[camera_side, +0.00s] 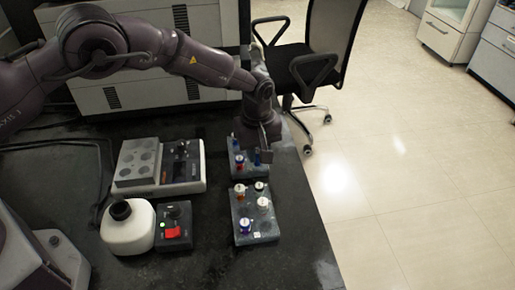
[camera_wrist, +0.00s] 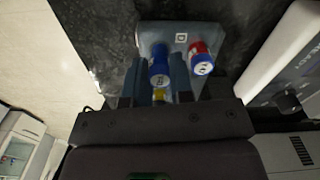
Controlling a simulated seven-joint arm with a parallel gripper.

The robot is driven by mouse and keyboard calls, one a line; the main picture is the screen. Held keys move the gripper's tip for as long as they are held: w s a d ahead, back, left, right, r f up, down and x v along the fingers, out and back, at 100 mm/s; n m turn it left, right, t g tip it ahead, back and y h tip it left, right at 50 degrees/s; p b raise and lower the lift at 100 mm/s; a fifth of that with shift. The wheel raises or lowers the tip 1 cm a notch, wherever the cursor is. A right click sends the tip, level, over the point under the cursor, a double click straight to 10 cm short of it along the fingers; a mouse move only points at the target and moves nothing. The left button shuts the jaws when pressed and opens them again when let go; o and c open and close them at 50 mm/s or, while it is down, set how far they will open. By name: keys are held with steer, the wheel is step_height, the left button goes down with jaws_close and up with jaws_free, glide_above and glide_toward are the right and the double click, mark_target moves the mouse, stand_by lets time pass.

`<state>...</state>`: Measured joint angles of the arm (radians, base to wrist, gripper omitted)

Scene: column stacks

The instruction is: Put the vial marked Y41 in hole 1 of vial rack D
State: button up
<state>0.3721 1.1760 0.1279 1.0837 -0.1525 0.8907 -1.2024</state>
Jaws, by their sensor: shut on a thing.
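Rack D (camera_wrist: 150,30), a grey-blue block with a D label, lies under the gripper in the wrist view. In the side view, rack D (camera_side: 247,171) is partly hidden by my gripper (camera_side: 262,152). Whether the held vial is seated in a hole, and which hole, I cannot tell.
A second rack (camera_side: 262,231) with several capped vials stands nearer the side camera. The bench edge lies to the right.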

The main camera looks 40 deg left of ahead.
steer(key=shift+f, duration=0.25)
stand_by(0.3)
steer(key=shift+f, duration=0.4)
steer(key=o, duration=1.2)
steer(key=shift+c, duration=0.2)
steer(key=shift+s, duration=0.1)
steer(key=shift+a+f, duration=0.15)
steer(key=shift+r, duration=3.15)
